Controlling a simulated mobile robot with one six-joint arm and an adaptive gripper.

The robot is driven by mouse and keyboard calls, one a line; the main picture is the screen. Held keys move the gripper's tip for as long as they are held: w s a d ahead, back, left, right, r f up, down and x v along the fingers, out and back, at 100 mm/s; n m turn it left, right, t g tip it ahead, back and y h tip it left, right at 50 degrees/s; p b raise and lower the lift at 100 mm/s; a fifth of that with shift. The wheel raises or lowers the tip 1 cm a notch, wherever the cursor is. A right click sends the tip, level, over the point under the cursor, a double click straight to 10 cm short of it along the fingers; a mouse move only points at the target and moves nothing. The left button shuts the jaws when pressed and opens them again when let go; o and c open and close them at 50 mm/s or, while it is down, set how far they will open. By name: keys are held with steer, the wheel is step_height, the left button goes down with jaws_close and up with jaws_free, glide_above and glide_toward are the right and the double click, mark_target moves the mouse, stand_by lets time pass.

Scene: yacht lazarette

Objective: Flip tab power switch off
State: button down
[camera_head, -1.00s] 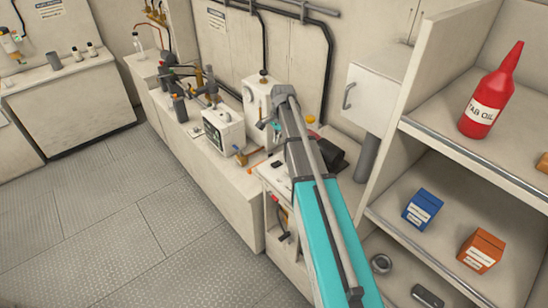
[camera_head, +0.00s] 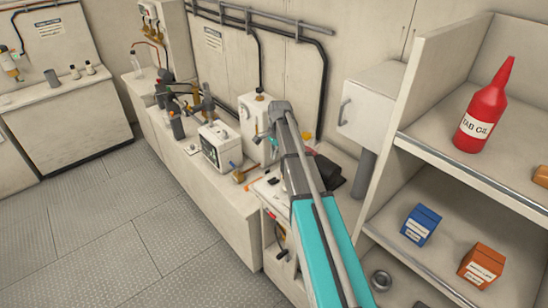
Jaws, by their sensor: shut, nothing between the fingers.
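I cannot make out a tab power switch for certain. A white upright box (camera_head: 252,112) with a knob on top stands on the bench against the back wall, partly behind my arm. A white device with a dark front panel (camera_head: 220,146) stands to its left. My grey and teal arm reaches up from the bottom of the picture to a grey joint beside the box's right side. A small teal piece shows beside the box's front, and I cannot tell whether it is mine. My gripper's fingers cannot be made out; the arm hides what lies behind it.
An open shelf (camera_head: 440,150) at the right holds a red bottle (camera_head: 484,108), a blue box (camera_head: 421,225) and an orange box (camera_head: 482,265). A white wall cabinet (camera_head: 368,105) hangs behind the arm. The floor (camera_head: 100,230) at the left is clear.

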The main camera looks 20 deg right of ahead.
mark_target(271, 183)
steer(key=shift+s+a+f+b, duration=0.1)
steer(key=shift+a+f+b, duration=0.15)
steer(key=shift+f+b, duration=1.8)
steer(key=shift+s+a+f+b, duration=0.15)
steer(key=shift+a+f+b, duration=0.15)
steer(key=shift+f+b, duration=1.8)
steer(key=shift+s+a+f+b, duration=0.1)
steer(key=shift+a+f+b, duration=0.15)
steer(key=shift+f+b, duration=1.8)
steer(key=shift+f, duration=0.15)
